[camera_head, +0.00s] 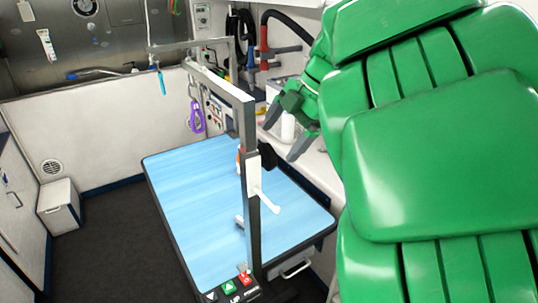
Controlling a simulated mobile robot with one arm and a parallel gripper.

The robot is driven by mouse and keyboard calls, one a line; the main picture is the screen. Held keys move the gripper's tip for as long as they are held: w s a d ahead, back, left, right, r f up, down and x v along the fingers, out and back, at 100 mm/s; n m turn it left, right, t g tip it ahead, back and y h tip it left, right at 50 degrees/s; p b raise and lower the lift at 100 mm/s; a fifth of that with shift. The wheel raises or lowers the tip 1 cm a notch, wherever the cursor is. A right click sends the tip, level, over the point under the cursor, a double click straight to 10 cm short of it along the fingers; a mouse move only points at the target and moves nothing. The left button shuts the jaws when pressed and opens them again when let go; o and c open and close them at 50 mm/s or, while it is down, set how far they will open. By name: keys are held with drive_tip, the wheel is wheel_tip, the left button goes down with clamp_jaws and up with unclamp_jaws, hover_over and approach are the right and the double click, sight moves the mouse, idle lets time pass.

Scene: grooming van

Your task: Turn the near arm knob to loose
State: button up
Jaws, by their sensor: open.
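The near grooming arm is a grey post (251,120) rising from the front end of the blue grooming table (190,205). A dark knob (267,155) sits on a clamp on this post, with an orange-red part on the clamp's other side. A white lever (265,201) sticks out to the right below it. I cannot read any loose or tight marking. My green gripper (286,132) is open and empty. In the picture it is up and right of the knob, apart from it. My large green arm fills the right side and hides what is behind it.
A purple loop (197,117) and a blue strap (161,82) hang at the far end of the table. A white counter (318,166) runs along the right. A button panel (232,288) is at the post's foot. The tabletop is largely clear. Dark floor is open at left.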

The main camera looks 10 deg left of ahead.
sight(269, 157)
drive_tip(key=shift+x, duration=3.1)
drive_tip(key=c, duration=1)
drive_tip(key=shift+o, duration=0.2)
drive_tip(key=shift+t, duration=0.3)
drive_tip(key=n+t+y, duration=0.1)
drive_tip(key=t+y, duration=0.1)
drive_tip(key=y, duration=0.1)
drive_tip(key=shift+d+f+t+y, duration=0.1)
drive_tip(key=shift+t+y, duration=0.3)
drive_tip(key=t+y, duration=0.1)
drive_tip(key=y, duration=0.1)
drive_tip(key=n+t+y, duration=0.1)
drive_tip(key=y, duration=0.1)
drive_tip(key=shift+n+t, duration=0.3)
drive_tip(key=shift+t, duration=0.1)
drive_tip(key=shift+f, duration=0.1)
